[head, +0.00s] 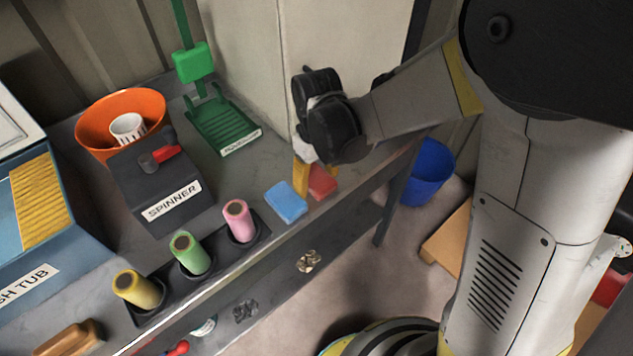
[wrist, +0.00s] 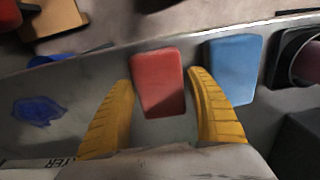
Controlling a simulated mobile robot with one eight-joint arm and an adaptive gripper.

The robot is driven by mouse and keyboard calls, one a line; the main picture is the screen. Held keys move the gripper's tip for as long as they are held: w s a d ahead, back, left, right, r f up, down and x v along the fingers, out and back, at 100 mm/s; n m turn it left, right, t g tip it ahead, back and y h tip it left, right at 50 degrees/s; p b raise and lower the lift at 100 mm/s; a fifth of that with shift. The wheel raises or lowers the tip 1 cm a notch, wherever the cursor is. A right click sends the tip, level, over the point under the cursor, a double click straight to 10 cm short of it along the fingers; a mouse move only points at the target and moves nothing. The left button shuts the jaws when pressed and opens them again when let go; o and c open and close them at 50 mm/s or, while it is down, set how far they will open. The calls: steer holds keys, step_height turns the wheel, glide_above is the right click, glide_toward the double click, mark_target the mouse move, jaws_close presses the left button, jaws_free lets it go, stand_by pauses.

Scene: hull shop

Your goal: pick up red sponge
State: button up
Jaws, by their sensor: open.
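The red sponge (wrist: 158,82) lies flat on the grey bench top, near its front edge. In the head view the red sponge (head: 322,182) is partly hidden behind my gripper (head: 312,178). In the wrist view my gripper (wrist: 165,110) has its two yellow fingers apart, one on each side of the sponge. The fingers look close to the sponge's sides; I cannot tell whether they touch it. Nothing is held.
A blue sponge (head: 286,202) lies close beside the red one. A holder with pink (head: 239,220), green and yellow rolls stands further left. A green roller press (head: 222,122) and the spinner box (head: 160,180) stand behind. A blue bucket (head: 428,172) is on the floor.

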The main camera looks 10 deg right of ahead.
mark_target(319, 177)
steer(key=c, duration=0.7)
steer(key=shift+r, duration=0.1)
steer(key=shift+r, duration=0.45)
steer(key=r, duration=0.1)
steer(key=r+p, duration=0.2)
steer(key=r, duration=0.1)
steer(key=shift+s+d, duration=0.1)
steer(key=shift+d, duration=0.15)
steer(key=s+d+r+p, duration=0.1)
steer(key=d+r, duration=0.1)
steer(key=d, duration=0.1)
steer(key=s+d+r+p, duration=0.1)
steer(key=s+d+r, duration=0.1)
steer(key=d, duration=0.1)
steer(key=s+d+r+p, duration=0.2)
steer(key=d, duration=0.1)
steer(key=shift+s+d, duration=0.25)
steer(key=shift+d, duration=0.1)
steer(key=shift+c, duration=0.6)
